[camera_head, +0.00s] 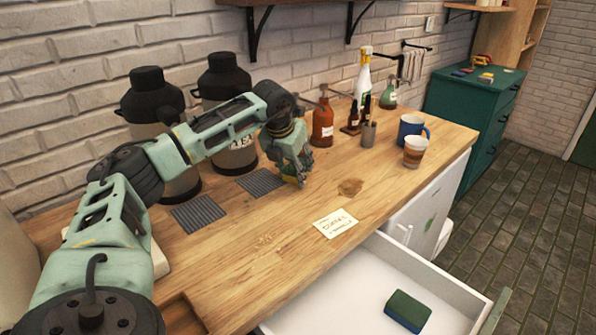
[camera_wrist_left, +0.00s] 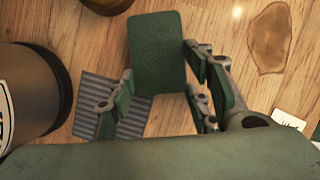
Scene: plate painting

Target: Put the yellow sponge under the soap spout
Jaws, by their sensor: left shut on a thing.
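My left gripper (camera_head: 296,178) is shut on a sponge (camera_wrist_left: 157,45), low over the counter just right of the right-hand ribbed mat (camera_head: 260,182). The sponge shows a green face in the left wrist view, between the fingers (camera_wrist_left: 160,88); a yellowish edge shows under the fingers in the head view. I cannot tell whether it touches the wood. Two black-topped dispensers, left (camera_head: 158,110) and right (camera_head: 226,95), stand at the wall behind the mats. The arm partly hides them and their spouts; I cannot tell which is the soap one. My right gripper is out of view.
A red-brown bottle (camera_head: 322,122), small dark bottles, a blue mug (camera_head: 409,125) and a cup (camera_head: 415,152) stand right of the gripper. A note (camera_head: 335,223) lies in front. The open drawer (camera_head: 345,290) holds a green-and-blue sponge (camera_head: 407,311).

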